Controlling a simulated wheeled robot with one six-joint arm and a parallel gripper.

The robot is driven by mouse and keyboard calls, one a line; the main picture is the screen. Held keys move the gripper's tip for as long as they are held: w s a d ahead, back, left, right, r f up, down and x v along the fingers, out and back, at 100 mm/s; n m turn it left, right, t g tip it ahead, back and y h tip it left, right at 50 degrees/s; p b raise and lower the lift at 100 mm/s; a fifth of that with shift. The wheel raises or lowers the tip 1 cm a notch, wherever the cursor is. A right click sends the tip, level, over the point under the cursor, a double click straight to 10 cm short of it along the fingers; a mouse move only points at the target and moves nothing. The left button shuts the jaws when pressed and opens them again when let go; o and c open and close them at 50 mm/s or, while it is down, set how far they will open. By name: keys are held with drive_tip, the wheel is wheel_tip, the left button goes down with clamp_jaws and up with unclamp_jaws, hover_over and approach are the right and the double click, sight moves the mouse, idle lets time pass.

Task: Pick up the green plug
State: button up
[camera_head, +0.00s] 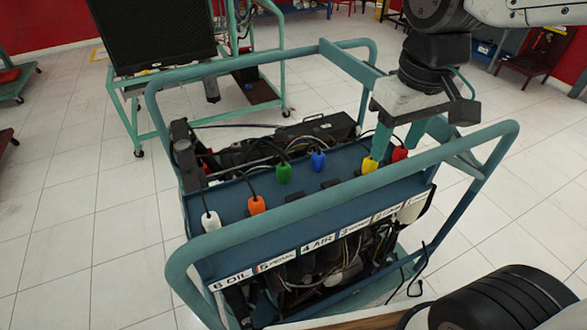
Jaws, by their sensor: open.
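The green plug (284,172) stands on the blue panel of the engine trainer, left of the blue plug (318,161) and behind and right of the orange plug (257,205). A black cable runs from its top. My gripper (394,146) is at the right end of the panel, above and around the yellow plug (370,164) and red plug (400,153) as seen here. Its teal fingers are apart and point down. I cannot tell whether they touch a plug. The gripper is well to the right of the green plug.
A white plug (211,221) stands at the panel's left end. The teal tube frame (340,185) rises around the panel, with a rail in front. Black cables and engine parts lie behind the plugs. Another trainer (155,35) stands at the back left.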

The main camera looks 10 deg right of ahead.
drive_tip(key=w+a+f+n, duration=0.4)
drive_tip(key=w+a, duration=0.5)
drive_tip(key=n, duration=0.2)
hover_over(284, 165)
wheel_tip(284, 165, down, 4)
drive_tip(key=shift+w+d+r+g, duration=0.1)
drive_tip(key=shift+r+g, duration=0.05)
drive_tip(key=shift+g, duration=0.25)
drive_tip(key=shift+f, duration=0.35)
wheel_tip(284, 165, down, 7)
drive_tip(key=shift+f, duration=0.1)
drive_tip(key=shift+c, duration=0.3)
drive_tip(key=c, duration=1)
